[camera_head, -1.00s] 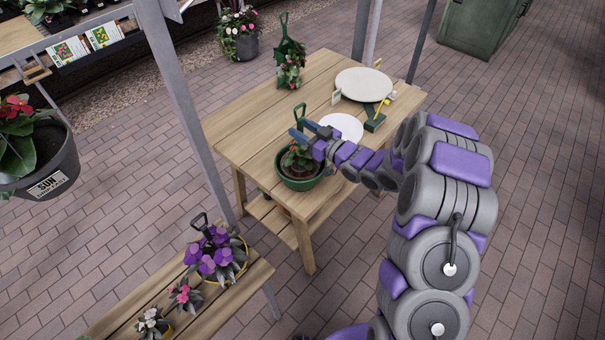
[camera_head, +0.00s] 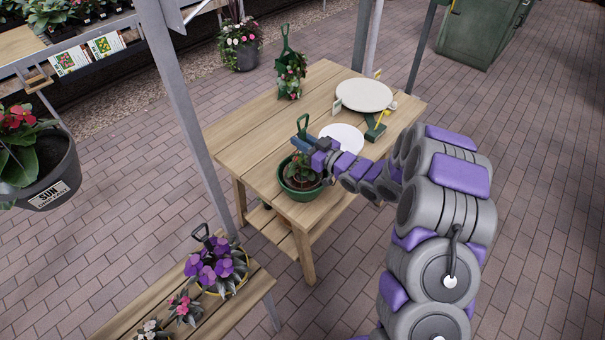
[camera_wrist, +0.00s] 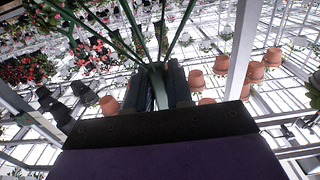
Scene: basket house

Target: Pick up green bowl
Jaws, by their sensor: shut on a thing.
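The green bowl (camera_head: 299,188) holds a leafy plant and has an upright green handle (camera_head: 303,124). It is at the table's near edge in the head view; I cannot tell whether it is raised off the top. My gripper (camera_head: 306,146) is at the handle, above the plant, with its jaws shut on it. In the wrist view, green struts of the handle (camera_wrist: 155,68) meet between the dark fingers of my gripper (camera_wrist: 158,84). The bowl's body is not visible in the wrist view.
The wooden table (camera_head: 245,140) also holds a white plate (camera_head: 343,135), a larger round plate (camera_head: 363,94) and a green hanging planter (camera_head: 290,75). A metal post (camera_head: 190,110) stands left of the table. A bench (camera_head: 240,300) with flower pots is nearer.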

